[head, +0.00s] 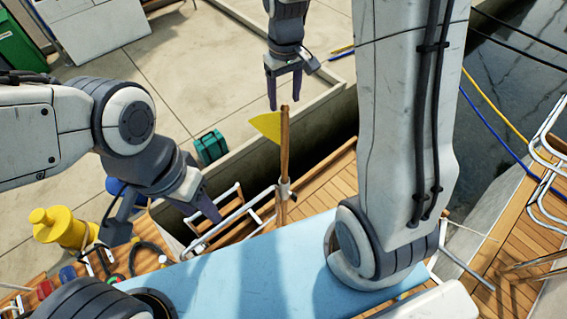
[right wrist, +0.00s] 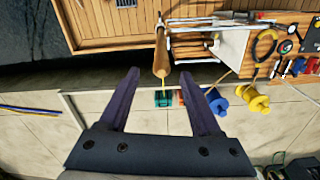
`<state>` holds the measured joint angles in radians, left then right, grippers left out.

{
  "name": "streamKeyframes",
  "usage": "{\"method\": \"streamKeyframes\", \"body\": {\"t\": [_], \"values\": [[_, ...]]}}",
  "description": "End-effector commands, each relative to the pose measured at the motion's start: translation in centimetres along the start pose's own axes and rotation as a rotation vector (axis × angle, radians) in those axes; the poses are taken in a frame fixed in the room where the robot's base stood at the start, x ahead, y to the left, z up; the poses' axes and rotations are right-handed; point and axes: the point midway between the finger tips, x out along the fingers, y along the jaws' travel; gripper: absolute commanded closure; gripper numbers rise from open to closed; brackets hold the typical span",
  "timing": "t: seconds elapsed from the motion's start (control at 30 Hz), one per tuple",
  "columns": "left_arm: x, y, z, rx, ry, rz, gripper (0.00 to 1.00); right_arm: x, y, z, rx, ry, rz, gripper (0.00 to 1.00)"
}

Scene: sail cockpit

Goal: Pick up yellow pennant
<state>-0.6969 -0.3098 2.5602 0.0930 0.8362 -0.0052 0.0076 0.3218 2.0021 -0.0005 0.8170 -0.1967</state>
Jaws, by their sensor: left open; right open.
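The yellow pennant (head: 267,125) hangs from the top of an upright wooden staff (head: 284,158), pointing left in the head view. In the right wrist view the pennant (right wrist: 163,82) shows nearly edge-on as a thin yellow strip by the end of the staff (right wrist: 161,50). My right gripper (head: 285,88) is open and empty, just above the staff top. In its wrist view the pennant and staff end show between the open fingers (right wrist: 173,84), with no contact visible. My left gripper (head: 180,208) is open, lower left of the pennant near the rail.
A metal rail (head: 225,218) and light blue surface (head: 250,270) lie below the staff. A yellow winch-like drum (head: 65,228) and loose gear stand at left. A teal box (head: 211,146) sits on the paved quay (head: 180,75). Water shows at right.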

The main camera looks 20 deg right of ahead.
Motion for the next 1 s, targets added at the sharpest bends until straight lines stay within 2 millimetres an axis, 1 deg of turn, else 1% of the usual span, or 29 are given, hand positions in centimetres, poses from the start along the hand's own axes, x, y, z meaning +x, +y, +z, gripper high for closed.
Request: {"method": "streamKeyframes", "body": {"t": [0.03, 0.2, 0.37, 0.47, 0.6, 0.73, 0.83, 1.0], "values": [[-0.4, 0.0, 0.0, 0.000, 0.000, 0.000, 0.50, 0.7, 0.0, 0.1, -0.001, -0.007, -0.001, 0.35], [-1.1, 0.1, -0.1, 0.002, 0.000, 0.000, 0.50, 3.3, -0.1, 0.1, -0.002, -0.007, -0.001, 0.35], [-1.4, 0.1, -0.1, 0.002, 0.000, 0.000, 0.50, 4.6, -0.1, 0.1, -0.002, -0.004, -0.001, 0.35], [-2.1, 0.1, -0.1, 0.003, 0.000, 0.000, 0.50, 5.2, -0.2, 0.3, -0.002, -0.006, -0.002, 0.35], [-3.6, 0.3, -0.2, 0.003, 0.001, 0.000, 0.50, 7.1, -0.2, 0.7, -0.001, -0.009, -0.002, 0.35], [-4.0, 0.3, -0.2, 0.002, 0.001, 0.000, 0.50, 8.9, -0.2, 0.6, -0.001, -0.005, -0.001, 0.35], [-4.1, 0.3, -0.2, 0.002, 0.001, 0.000, 0.50, 9.6, -0.2, 0.6, -0.001, -0.002, -0.001, 0.35], [-4.0, 0.3, -0.2, 0.002, 0.000, 0.000, 0.50, 9.8, -0.2, 0.5, -0.001, 0.000, 0.000, 0.35]]}}
